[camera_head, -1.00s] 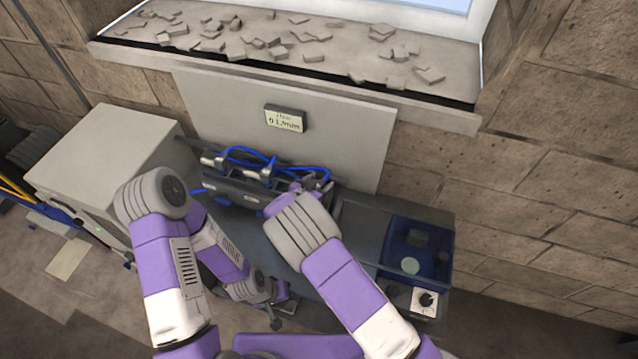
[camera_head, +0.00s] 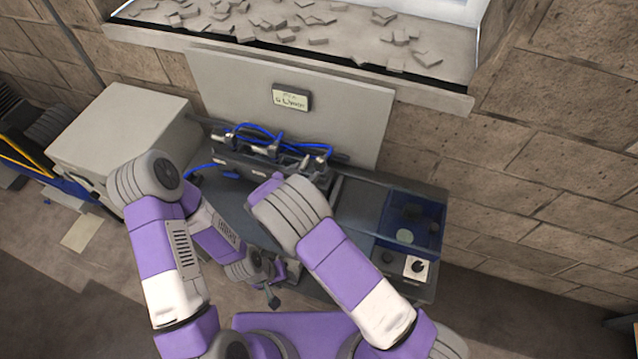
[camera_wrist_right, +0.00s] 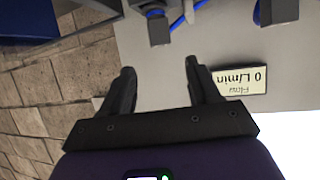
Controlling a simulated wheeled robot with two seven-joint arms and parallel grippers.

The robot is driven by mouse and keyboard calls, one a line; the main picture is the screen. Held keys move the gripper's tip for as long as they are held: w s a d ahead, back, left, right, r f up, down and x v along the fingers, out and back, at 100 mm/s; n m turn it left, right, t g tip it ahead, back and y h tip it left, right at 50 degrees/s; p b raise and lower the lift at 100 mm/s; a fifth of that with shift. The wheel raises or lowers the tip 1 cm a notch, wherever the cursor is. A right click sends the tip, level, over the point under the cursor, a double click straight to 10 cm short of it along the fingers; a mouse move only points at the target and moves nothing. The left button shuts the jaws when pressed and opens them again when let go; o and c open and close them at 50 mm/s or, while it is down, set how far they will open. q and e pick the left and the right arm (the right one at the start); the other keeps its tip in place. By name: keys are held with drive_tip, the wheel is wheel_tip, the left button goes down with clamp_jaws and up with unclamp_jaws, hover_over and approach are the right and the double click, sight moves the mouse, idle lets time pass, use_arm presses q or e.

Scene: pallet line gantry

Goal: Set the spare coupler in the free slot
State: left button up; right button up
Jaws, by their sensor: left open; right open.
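A dark rack (camera_head: 238,168) stands against the grey panel. Grey metal couplers (camera_head: 273,148) with blue hoses sit along its top. I cannot tell which coupler is the spare or which slot is free. My right gripper (camera_wrist_right: 162,85) is open in the right wrist view, with nothing between its fingers. A dark grey coupler body (camera_wrist_right: 158,28) with a blue hose lies beyond the fingertips, apart from them. In the head view my right wrist hides the fingers and the rack's front right. My left gripper (camera_head: 266,280) is open, low over the bench's front edge, away from the rack.
A flow display (camera_wrist_right: 240,80) on the panel reads 0 L/min. A grey cabinet (camera_head: 125,135) is at left. Rubble (camera_head: 310,18) lies on the ledge above.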

drive_tip(key=s+d+f+n+g+y, duration=0.2)
drive_tip(key=s+d+f+g+y, duration=0.3)
drive_tip(key=d+f, duration=0.7)
drive_tip(key=shift+n+g+y, duration=0.4)
drive_tip(key=shift+g+y, duration=0.4)
drive_tip(key=shift+y, duration=0.1)
drive_tip(key=s+f, duration=0.1)
drive_tip(key=s, duration=0.2)
drive_tip(key=s+d+f, duration=0.1)
drive_tip(key=s, duration=0.2)
drive_tip(key=s+d+f, duration=0.1)
drive_tip(key=s, duration=0.2)
drive_tip(key=s+a+r+n+g+y, duration=0.1)
drive_tip(key=s+g+y, duration=0.2)
drive_tip(key=s, duration=1.1)
drive_tip(key=shift+r+g+y, duration=0.15)
drive_tip(key=shift+g+y, duration=0.25)
drive_tip(key=shift+y, duration=0.2)
